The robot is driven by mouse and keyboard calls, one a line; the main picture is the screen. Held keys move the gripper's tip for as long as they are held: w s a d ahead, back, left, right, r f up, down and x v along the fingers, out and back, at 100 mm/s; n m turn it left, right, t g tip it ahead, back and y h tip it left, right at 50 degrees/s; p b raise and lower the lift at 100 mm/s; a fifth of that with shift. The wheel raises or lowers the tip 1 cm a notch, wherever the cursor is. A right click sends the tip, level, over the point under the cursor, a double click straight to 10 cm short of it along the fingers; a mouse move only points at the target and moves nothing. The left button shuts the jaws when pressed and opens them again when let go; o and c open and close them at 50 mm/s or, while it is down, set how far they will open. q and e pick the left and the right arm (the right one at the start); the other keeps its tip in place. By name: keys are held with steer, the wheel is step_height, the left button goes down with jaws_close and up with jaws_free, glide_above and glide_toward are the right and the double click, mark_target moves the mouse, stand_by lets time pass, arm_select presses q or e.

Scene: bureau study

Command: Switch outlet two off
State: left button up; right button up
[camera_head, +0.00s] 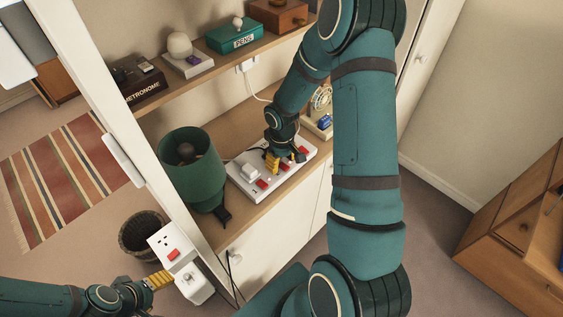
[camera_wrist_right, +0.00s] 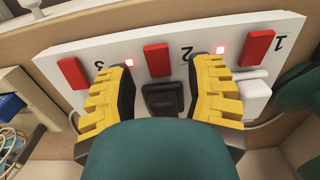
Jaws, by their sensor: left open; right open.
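A white power strip (camera_head: 246,187) with red switches lies on the desk. In the right wrist view it (camera_wrist_right: 120,35) is numbered 3, 2, 1 from left to right. Red switches stand beside 3 (camera_wrist_right: 72,72), 2 (camera_wrist_right: 156,58) and 1 (camera_wrist_right: 257,47). Small red lights glow right of 3 (camera_wrist_right: 129,62) and of 2 (camera_wrist_right: 220,49). A black plug (camera_wrist_right: 162,97) sits below switch two, a white plug (camera_wrist_right: 250,95) below switch one. My right gripper (camera_wrist_right: 166,66) is open, its yellow fingers either side of switch two; contact is unclear. My left gripper (camera_head: 164,278) is open at lower left.
A white socket with a red switch (camera_head: 172,254) is close to the left gripper. A shelf (camera_head: 200,80) with boxes hangs above. A basket (camera_head: 140,235) stands on the floor.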

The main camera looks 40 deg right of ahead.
steer(key=shift+f, duration=0.35)
jaws_close()
steer(key=t+b, duration=0.1)
steer(key=b, duration=0.1)
steer(key=t+b, duration=0.1)
steer(key=b, duration=0.1)
steer(key=shift+s+f+b, duration=0.15)
steer(key=shift+s+b, duration=0.1)
steer(key=shift+b, duration=0.05)
steer(key=shift+r+t+b, duration=0.2)
steer(key=shift+t+b, duration=0.25)
steer(key=shift+t, duration=0.25)
